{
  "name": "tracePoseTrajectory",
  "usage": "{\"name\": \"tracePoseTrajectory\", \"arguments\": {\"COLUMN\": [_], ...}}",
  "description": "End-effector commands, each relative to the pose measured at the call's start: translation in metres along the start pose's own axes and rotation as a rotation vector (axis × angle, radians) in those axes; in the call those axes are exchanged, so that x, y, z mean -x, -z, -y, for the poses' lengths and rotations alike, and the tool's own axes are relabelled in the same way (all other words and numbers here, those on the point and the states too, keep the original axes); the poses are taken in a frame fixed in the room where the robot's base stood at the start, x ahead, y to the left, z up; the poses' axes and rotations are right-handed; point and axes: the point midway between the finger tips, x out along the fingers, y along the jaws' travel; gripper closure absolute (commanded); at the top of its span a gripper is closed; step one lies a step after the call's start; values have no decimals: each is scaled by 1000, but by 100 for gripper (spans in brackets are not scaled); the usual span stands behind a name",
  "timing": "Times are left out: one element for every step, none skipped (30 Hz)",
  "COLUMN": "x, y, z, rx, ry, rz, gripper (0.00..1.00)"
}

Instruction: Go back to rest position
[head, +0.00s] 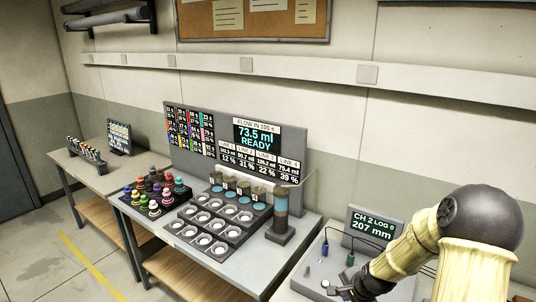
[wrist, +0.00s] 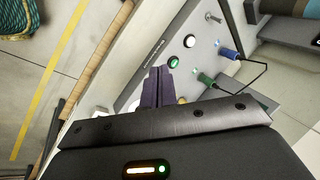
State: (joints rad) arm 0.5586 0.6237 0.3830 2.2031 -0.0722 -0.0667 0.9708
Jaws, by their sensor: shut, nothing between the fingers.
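My gripper (wrist: 158,84) is shut with nothing between its fingers, seen in the wrist view. It is over the edge of a light panel that has a green button (wrist: 173,62), a white button (wrist: 190,41) and a toggle switch (wrist: 212,18). Whether the fingertips touch the panel cannot be told. In the head view my gripper is at the lower right, partly cut off by the frame's bottom edge, beside the panel box (head: 312,262). My cream and dark arm reaches in from the right.
A small display (head: 373,226) reads CH 2, 207 mm. Blue (wrist: 228,54) and green (wrist: 205,78) plugs with cables stand on the panel. To the left are a clear column (head: 281,213), a cup rack (head: 210,227), coloured bottles (head: 156,190) and a large screen (head: 257,136). Open floor shows at lower left.

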Motion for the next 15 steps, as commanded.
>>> {"name": "tracePoseTrajectory", "arguments": {"x": [14, 22, 32, 39, 47, 58, 65, 73, 84, 92, 99, 110, 117, 125, 134], "y": [-13, -19, -27, -34, -40, -47, -54, -59, -67, -73, -78, -86, -92, -97, -104], "z": [-1, -2, -5, -7, -10, -13, -16, -19, -23, -26, -30, -35, -39, -43, -49], "rx": [108, 168, 247, 307, 364, 440, 495, 550, 623, 676, 728, 797, 847, 898, 961], "ry": [-28, -44, -66, -82, -97, -116, -129, -143, -157, -169, -179, -190, -198, -204, -211], "rz": [-3, -3, -1, 1, 3, 7, 12, 16, 23, 29, 36, 45, 54, 63, 76], "gripper": [100, 100, 100, 100, 100, 100, 100, 100, 100, 100, 100, 100, 100, 100, 100]}}
